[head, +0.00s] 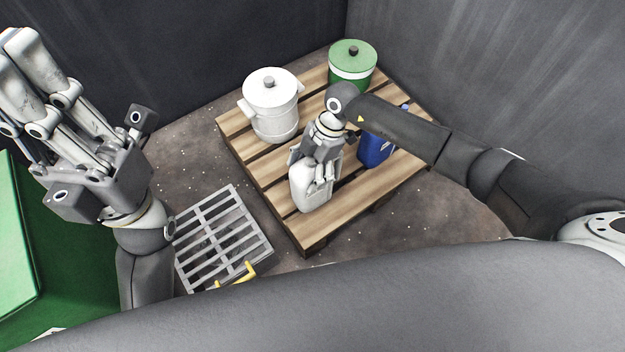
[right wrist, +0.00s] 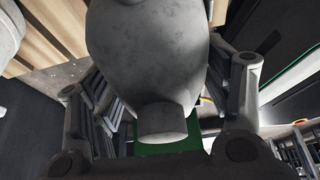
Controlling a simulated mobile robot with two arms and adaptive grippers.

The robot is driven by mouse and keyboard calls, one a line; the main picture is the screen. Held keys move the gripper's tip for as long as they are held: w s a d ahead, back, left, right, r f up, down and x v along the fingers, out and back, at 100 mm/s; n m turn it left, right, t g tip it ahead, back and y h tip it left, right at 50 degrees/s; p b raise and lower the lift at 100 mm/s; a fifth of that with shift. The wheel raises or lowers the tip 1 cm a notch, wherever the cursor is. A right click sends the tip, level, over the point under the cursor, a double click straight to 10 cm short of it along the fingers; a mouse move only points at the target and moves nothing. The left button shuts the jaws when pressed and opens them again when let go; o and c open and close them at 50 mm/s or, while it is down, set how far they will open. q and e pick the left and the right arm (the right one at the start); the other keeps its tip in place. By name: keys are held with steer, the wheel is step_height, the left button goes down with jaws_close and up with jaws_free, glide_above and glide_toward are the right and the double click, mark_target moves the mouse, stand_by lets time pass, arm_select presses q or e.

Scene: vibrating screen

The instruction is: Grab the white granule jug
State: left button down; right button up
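The white jug (head: 309,194) stands on the wooden pallet (head: 331,222) near its front corner. In the right wrist view the jug (right wrist: 150,60) fills the middle, with its round cap (right wrist: 164,121) towards my palm. My right gripper (head: 318,172) reaches down over the jug from behind. Its fingers (right wrist: 170,85) lie on both sides of the jug, with a gap at the right finger; the fingertips are partly hidden. My left gripper (head: 42,78) is raised at the left, open and empty, away from the pallet.
A white lidded drum (head: 272,112) and a green drum (head: 352,66) stand at the pallet's back. A blue container (head: 375,151) stands right of the jug, partly behind my right arm. A grey grate (head: 222,240) with a yellow handle lies left. Dark walls close off the back and right.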

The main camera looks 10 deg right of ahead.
steer(key=c, duration=1.2)
jaws_close()
steer(key=shift+r, duration=0.2)
